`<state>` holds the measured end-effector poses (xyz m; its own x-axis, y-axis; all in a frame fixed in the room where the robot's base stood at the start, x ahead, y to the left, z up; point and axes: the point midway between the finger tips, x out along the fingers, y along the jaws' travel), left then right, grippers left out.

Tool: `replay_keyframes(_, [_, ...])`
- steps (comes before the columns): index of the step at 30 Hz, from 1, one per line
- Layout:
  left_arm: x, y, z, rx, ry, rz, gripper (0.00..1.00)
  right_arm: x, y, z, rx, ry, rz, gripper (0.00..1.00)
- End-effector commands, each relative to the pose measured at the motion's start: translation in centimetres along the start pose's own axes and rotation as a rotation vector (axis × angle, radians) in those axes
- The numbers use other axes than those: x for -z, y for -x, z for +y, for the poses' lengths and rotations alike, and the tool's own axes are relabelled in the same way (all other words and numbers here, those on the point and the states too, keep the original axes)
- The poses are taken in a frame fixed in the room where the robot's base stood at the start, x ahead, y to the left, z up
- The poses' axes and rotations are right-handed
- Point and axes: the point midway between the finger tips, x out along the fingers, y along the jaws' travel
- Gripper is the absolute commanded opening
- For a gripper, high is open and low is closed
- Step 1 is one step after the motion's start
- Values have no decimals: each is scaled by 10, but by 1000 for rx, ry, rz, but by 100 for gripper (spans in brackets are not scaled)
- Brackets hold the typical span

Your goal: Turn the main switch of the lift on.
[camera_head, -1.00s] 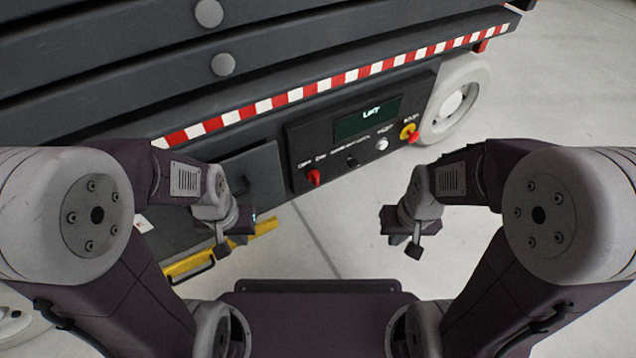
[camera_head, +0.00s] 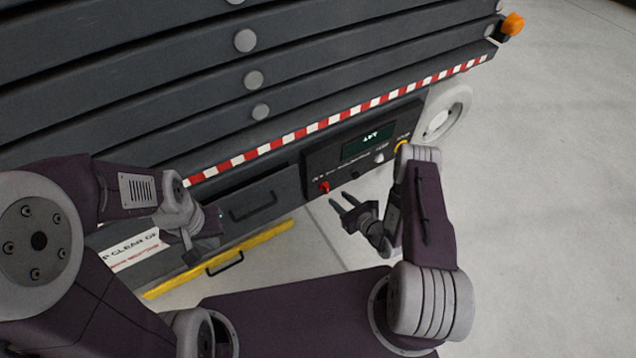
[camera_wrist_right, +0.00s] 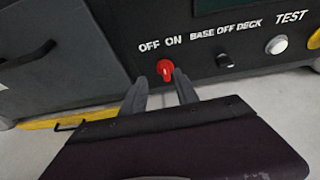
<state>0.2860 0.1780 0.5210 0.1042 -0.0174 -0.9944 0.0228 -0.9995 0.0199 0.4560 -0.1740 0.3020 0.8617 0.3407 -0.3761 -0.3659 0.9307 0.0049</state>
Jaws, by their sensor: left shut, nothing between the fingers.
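The lift's control panel (camera_head: 318,161) is on its dark lower side. The red main switch (camera_head: 324,187) is at the panel's left end. In the right wrist view the red switch (camera_wrist_right: 165,70) sits below the words OFF and ON, its knob roughly upright. My right gripper (camera_head: 348,204) is open and empty, in front of and below the switch. In the right wrist view its two fingers (camera_wrist_right: 160,84) point at the switch, which shows between and just beyond their tips; contact cannot be told. My left gripper (camera_head: 204,250) is shut and empty, beside the lift's lower left part.
Right of the switch are a black selector (camera_wrist_right: 224,61), a white TEST button (camera_wrist_right: 277,45) and a yellow-ringed red button (camera_wrist_right: 314,40). A drawer with a handle (camera_head: 254,207) and a yellow bar (camera_head: 225,262) are left of the panel. The floor to the right is clear.

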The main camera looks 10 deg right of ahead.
Motion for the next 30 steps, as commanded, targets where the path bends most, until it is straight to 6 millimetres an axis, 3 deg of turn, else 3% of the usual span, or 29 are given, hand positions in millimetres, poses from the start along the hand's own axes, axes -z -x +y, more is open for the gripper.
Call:
replay_keyframes(6, [-1, -6, 0, 0, 0, 0, 0, 8, -5, -6, 29, -2, 4, 36])
replay_keyframes(15, [-5, -46, -1, 0, 0, 0, 0, 11, -66, -6, 26, 0, 2, 36])
replay_keyframes(19, [-6, -55, -1, 0, 0, 0, 0, 9, -83, -7, 27, -3, 4, 36])
replay_keyframes(29, [-6, -56, -1, 0, 0, 0, 0, 5, -90, -7, 28, -6, 7, 36])
replay_keyframes(30, [-6, -56, -1, 0, 0, 0, 0, 5, -89, -7, 28, -6, 7, 31])
